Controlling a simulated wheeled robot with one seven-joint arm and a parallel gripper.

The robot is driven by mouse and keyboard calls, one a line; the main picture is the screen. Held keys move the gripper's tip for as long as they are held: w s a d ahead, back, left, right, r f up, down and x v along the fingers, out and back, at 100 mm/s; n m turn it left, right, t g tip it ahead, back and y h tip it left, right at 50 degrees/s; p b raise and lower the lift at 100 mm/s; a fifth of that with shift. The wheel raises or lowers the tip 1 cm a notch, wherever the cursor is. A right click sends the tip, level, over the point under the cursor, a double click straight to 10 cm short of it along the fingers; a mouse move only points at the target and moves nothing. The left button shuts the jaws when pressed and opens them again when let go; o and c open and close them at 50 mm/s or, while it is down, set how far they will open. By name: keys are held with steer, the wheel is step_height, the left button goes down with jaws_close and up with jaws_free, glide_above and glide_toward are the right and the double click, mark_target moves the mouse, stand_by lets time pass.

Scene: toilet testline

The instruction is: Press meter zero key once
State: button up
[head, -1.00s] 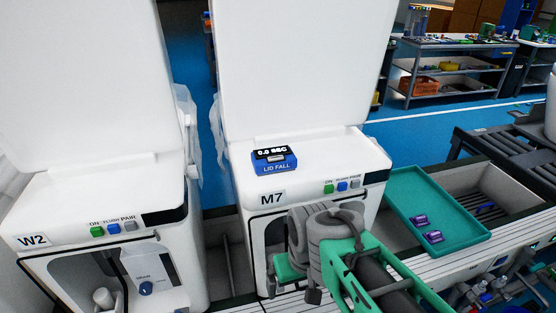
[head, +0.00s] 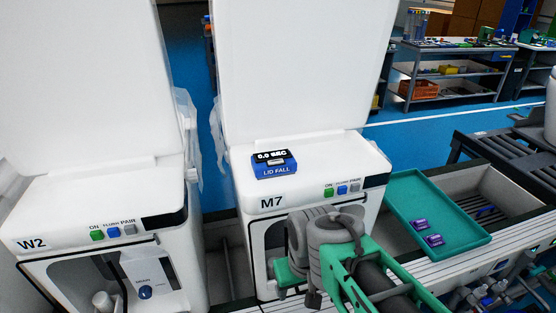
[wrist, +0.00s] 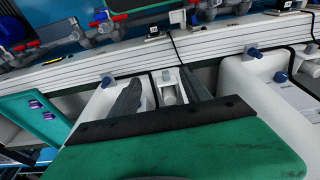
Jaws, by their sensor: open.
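The meter (head: 274,164) is a small blue box labelled LID FALL, with a black display reading 0.0 SEC. It lies on the white top of unit M7 (head: 240,190), in front of the raised lid. A small pale key shows just under the display. My gripper (head: 290,272) is low in front of M7, below and apart from the meter, partly hidden by my own arm. In the wrist view my gripper (wrist: 165,92) has its two dark fingers apart with nothing held between them. I cannot make out the meter in the wrist view.
Green, blue and grey buttons (head: 342,190) are on M7's front edge. Unit W2 (head: 90,205) stands at the left with its lid up. A teal tray (head: 412,190) with two purple pieces lies at the right on the slatted line. The space above M7's top is clear.

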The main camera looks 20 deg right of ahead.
jaws_close()
stand_by(0.4)
stand_by(0.5)
